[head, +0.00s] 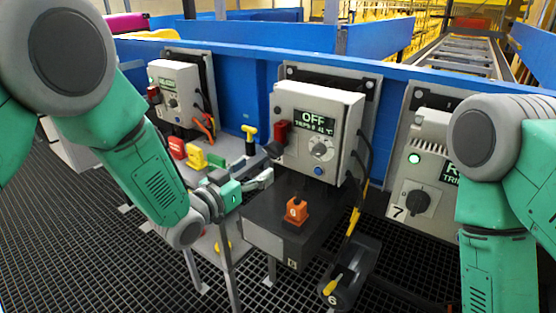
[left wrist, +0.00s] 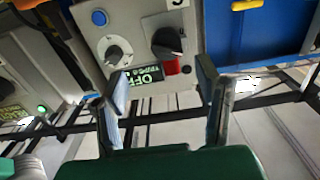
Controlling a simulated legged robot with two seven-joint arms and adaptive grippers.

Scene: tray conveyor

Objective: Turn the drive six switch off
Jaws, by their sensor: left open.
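The middle grey drive box (head: 315,110) has a display (head: 313,122) reading OFF. In the left wrist view, upside down, a black rotary switch (left wrist: 167,42) sits in front of red, beside a grey dial (left wrist: 115,55) and the OFF display (left wrist: 141,78). My left gripper (head: 267,166) is open and empty below and left of the box. In the left wrist view its fingers (left wrist: 165,95) stand apart, short of the switch; contact is not visible. My right gripper is out of view.
A box with switch 7 (head: 415,203) is right, another box (head: 175,90) left. A yellow-handled knob (head: 250,131) is near my left gripper. Cables hang right of the middle box.

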